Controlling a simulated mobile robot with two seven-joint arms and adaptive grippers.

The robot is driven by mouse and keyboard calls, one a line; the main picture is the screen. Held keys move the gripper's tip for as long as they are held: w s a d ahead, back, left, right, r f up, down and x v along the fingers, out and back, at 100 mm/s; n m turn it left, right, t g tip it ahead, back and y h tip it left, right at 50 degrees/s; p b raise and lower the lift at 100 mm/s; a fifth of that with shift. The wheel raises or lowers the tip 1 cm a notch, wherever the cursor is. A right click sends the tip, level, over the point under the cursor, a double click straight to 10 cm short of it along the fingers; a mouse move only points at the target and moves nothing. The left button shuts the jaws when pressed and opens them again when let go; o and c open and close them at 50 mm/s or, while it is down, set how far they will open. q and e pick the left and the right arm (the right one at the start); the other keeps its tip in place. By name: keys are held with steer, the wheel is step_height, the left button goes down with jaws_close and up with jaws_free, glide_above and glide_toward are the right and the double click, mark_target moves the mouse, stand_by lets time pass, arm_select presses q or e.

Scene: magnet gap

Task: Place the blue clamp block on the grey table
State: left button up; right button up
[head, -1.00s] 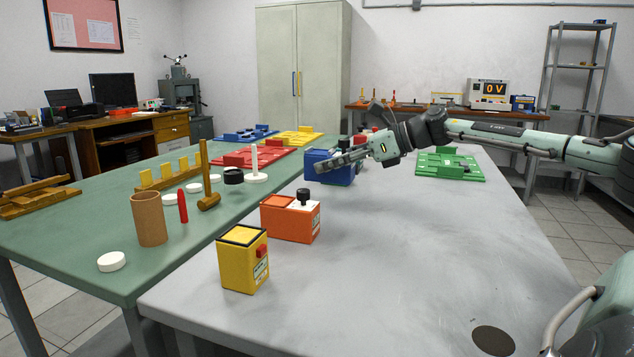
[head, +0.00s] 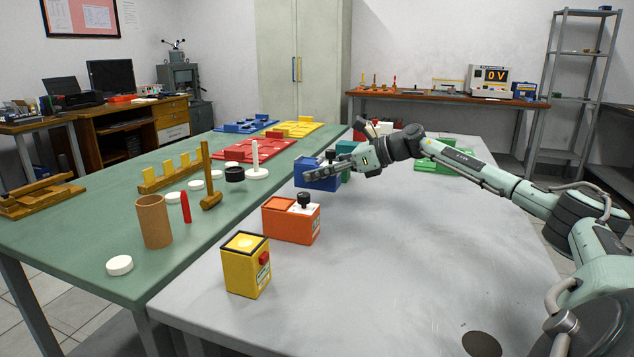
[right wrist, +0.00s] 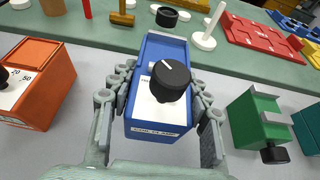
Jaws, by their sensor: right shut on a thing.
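The blue clamp block (head: 312,179) has a black knob and a white label face. My right gripper (head: 330,171) is shut on it, over the far left part of the grey table (head: 400,260). In the right wrist view the blue clamp block (right wrist: 160,122) stands between the two fingers of my right gripper (right wrist: 163,85), with its knob toward the camera. The block is at or very near the tabletop; I cannot tell whether it touches. My left gripper is not in view.
An orange block (head: 285,226) and a yellow block (head: 246,267) stand nearer on the grey table. A green block (right wrist: 257,122) is right of the held block in the wrist view. The green table (head: 100,235) with several tools adjoins on the left. The grey table's middle is clear.

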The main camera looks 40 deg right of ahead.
mark_target(317, 185)
steer(key=shift+w+f, duration=0.1)
steer(key=shift+w, duration=0.3)
steer(key=shift+f, duration=0.3)
step_height(317, 185, down, 4)
steer(key=shift+r, duration=0.15)
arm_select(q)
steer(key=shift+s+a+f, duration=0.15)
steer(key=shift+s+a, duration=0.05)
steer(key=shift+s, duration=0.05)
arm_select(e)
steer(key=shift+r, duration=0.1)
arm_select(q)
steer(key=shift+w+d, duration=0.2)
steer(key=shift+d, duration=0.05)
arm_select(e)
steer(key=o, duration=1.5)
steer(key=shift+c, duration=0.2)
